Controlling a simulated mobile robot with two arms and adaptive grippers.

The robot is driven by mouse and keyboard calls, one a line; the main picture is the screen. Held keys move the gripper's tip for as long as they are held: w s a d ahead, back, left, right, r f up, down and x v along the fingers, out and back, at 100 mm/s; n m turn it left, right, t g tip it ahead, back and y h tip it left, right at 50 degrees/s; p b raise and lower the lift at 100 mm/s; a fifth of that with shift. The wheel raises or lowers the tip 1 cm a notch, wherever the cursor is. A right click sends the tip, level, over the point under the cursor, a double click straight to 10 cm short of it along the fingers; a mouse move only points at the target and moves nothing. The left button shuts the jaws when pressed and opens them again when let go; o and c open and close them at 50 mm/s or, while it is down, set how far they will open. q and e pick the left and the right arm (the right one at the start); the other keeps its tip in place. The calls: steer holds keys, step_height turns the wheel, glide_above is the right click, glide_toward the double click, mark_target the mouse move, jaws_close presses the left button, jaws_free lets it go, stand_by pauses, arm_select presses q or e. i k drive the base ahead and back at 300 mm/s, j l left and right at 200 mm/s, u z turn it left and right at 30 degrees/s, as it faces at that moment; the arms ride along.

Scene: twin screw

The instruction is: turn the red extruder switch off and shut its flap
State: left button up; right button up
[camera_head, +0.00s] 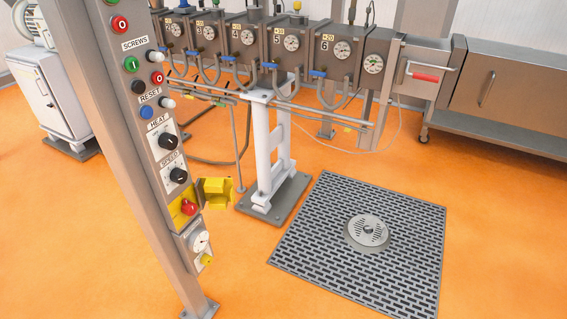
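The red switch (189,207) sits on a yellow plate low on the grey control post at the left. Its yellow flap (215,192) is swung open and sticks out to the right of the plate. The switch knob is uncovered; I cannot tell its on or off position. Neither of my grippers shows in the head view.
The post (128,165) also carries several buttons and the heat (167,141) and speed (178,175) knobs, with a white dial (199,241) below the switch. The extruder barrel (290,45) runs behind. A floor grate (365,245) lies at right; orange floor around it is clear.

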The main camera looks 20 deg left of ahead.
mark_target(189, 208)
steer(key=i+l, duration=0.1)
steer(key=i, duration=0.5)
steer(key=i+l+u, duration=0.1)
steer(key=i, duration=0.5)
steer(key=i+u, duration=0.3)
steer(key=u, duration=0.15)
steer(key=i+l+u, duration=0.15)
steer(key=u, duration=0.35)
steer(key=i+l+u, duration=0.25)
steer(key=u, duration=0.2)
steer(key=i+l+u, duration=0.15)
steer(key=u, duration=0.3)
steer(key=i+l+u, duration=0.2)
steer(key=u, duration=0.2)
steer(key=i+l+u, duration=0.1)
steer(key=l+u, duration=0.2)
steer(key=u, duration=0.15)
steer(key=i+l+u, duration=0.1)
steer(key=l+u, duration=0.2)
steer(key=u, duration=0.15)
steer(key=l+u, duration=0.3)
steer(key=u, duration=0.15)
steer(key=l+u, duration=0.4)
steer(key=k+j, duration=0.05)
